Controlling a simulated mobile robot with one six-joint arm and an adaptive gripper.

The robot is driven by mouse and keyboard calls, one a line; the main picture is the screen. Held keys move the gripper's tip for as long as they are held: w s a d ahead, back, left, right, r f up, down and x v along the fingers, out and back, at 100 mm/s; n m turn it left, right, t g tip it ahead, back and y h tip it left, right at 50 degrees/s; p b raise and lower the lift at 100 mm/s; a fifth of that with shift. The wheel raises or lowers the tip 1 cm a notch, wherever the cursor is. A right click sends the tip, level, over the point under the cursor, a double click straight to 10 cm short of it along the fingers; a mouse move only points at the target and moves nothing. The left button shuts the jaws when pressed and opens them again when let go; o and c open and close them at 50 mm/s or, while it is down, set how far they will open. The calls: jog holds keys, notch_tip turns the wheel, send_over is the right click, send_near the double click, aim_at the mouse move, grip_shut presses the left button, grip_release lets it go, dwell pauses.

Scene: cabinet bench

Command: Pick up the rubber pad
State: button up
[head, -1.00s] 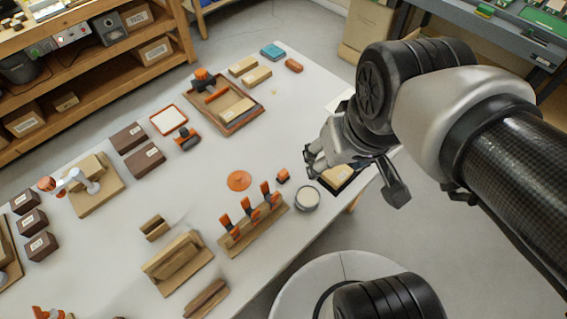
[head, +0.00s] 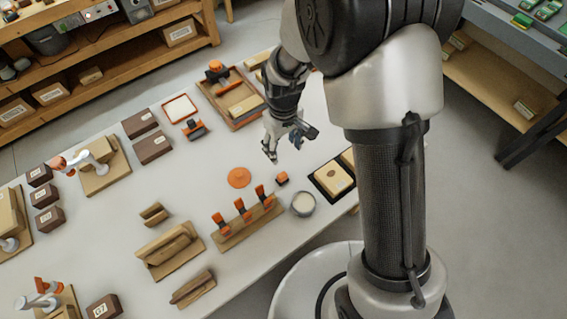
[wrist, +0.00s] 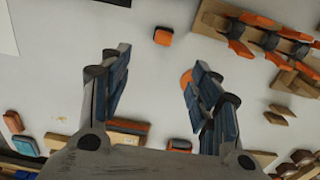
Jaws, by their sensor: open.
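A flat round orange disc (head: 239,178), which looks like the rubber pad, lies on the white bench (head: 105,222). In the wrist view the disc (wrist: 186,78) shows only as an orange edge beside the right finger, which hides the rest. A small orange-and-dark block (head: 282,179) sits right of the disc; it also shows in the wrist view (wrist: 163,36). My gripper (head: 284,148) is open and empty above the bench, behind and right of the disc in the head view. Its spread fingers (wrist: 157,62) show in the wrist view with bare bench between them.
A wooden rack with orange-handled tools (head: 248,222) stands in front of the disc. A round tin (head: 303,204) and a black tray (head: 333,180) are at right. A wooden tray (head: 232,97) lies behind. Brown boxes (head: 152,147) stand left.

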jog(key=b, duration=0.3)
send_near(282, 175)
jog(key=f, duration=0.5)
jog(key=shift+w+d+f, duration=0.2)
jog(key=shift+w+f, duration=0.05)
jog(key=shift+w, duration=0.05)
jog(key=f, duration=0.1)
jog(key=f+b, duration=0.1)
jog(key=f, duration=0.1)
jog(key=f+b, duration=0.1)
jog(key=f, duration=0.1)
jog(key=shift+s+a+f, duration=0.1)
jog(key=shift+s+a, duration=0.1)
jog(key=shift+s, duration=0.05)
jog(key=shift+c, duration=0.6)
jog(key=c, duration=1)
jog(key=shift+r, duration=0.2)
notch_tip(282, 175, up, 20)
jog(key=p, duration=0.5)
jog(key=shift+f+p, duration=0.1)
jog(key=shift+p, duration=0.2)
